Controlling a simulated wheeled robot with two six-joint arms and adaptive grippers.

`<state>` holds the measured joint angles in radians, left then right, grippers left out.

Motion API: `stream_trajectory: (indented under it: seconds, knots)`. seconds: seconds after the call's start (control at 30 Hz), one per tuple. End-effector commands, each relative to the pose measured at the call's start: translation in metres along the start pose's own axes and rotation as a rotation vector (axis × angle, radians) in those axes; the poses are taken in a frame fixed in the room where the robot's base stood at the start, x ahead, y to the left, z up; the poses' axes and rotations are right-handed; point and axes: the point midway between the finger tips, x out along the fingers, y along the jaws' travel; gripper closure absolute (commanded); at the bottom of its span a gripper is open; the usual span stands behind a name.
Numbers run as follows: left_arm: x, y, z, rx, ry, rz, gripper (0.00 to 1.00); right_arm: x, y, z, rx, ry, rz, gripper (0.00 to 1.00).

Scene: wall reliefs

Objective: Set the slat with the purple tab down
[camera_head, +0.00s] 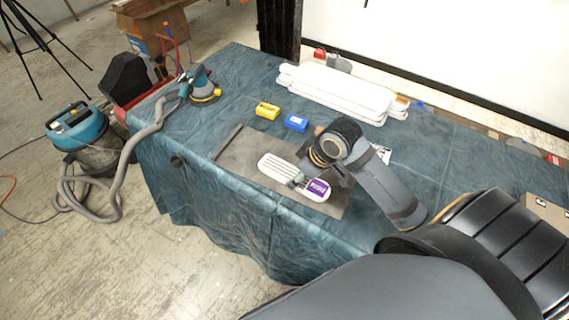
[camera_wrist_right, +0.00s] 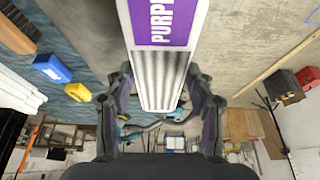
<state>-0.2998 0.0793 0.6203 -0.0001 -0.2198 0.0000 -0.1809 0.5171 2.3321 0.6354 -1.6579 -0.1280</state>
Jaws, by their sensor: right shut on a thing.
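The slat (camera_head: 277,168) is white and ribbed, with a purple tab (camera_head: 318,188) at its right end. In the right wrist view, the slat (camera_wrist_right: 160,80) runs between the fingers, and its purple tab (camera_wrist_right: 166,20) reads "PURP", cut off by the top edge. My right gripper (camera_head: 298,180) is shut on the slat, over a grey mat (camera_head: 240,150) on the table. In the wrist view, the right gripper (camera_wrist_right: 165,97) has a finger on each side of it. I cannot tell whether the slat touches the mat. My left gripper is not in view.
A yellow block (camera_head: 267,110) and a blue block (camera_head: 296,122) lie behind the mat on the cloth-covered table (camera_head: 190,190). White panels (camera_head: 340,92) are stacked at the back. A sander (camera_head: 200,88) with a hose sits at the far left corner.

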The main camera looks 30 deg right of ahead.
Motion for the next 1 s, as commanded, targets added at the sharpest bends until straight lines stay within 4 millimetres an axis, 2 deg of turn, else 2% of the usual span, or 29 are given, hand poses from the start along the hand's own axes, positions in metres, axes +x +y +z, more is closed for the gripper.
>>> stream_trajectory:
  seconds: [0.13, 0.27, 0.4, 0.53, 0.7, 0.87, 1.0]
  knots:
    - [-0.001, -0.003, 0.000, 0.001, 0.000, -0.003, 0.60, 0.013, 0.015, -0.011, 0.009, 0.003, -0.001, 0.82]
    - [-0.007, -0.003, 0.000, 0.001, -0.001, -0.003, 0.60, 0.037, 0.043, -0.028, 0.011, 0.001, 0.000, 0.82]
    - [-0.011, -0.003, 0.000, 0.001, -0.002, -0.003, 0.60, 0.067, 0.071, -0.045, 0.010, -0.001, -0.001, 0.82]
    - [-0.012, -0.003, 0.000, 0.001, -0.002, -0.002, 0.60, 0.100, 0.087, -0.048, 0.008, -0.001, 0.000, 0.82]
    - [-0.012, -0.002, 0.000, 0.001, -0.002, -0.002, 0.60, 0.122, 0.099, -0.050, 0.006, 0.000, 0.003, 0.82]
    - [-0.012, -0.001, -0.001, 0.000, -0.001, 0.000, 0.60, 0.127, 0.102, -0.050, 0.005, 0.000, 0.003, 0.82]
    - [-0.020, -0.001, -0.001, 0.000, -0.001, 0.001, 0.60, 0.145, 0.102, -0.043, 0.007, -0.003, 0.000, 0.82]
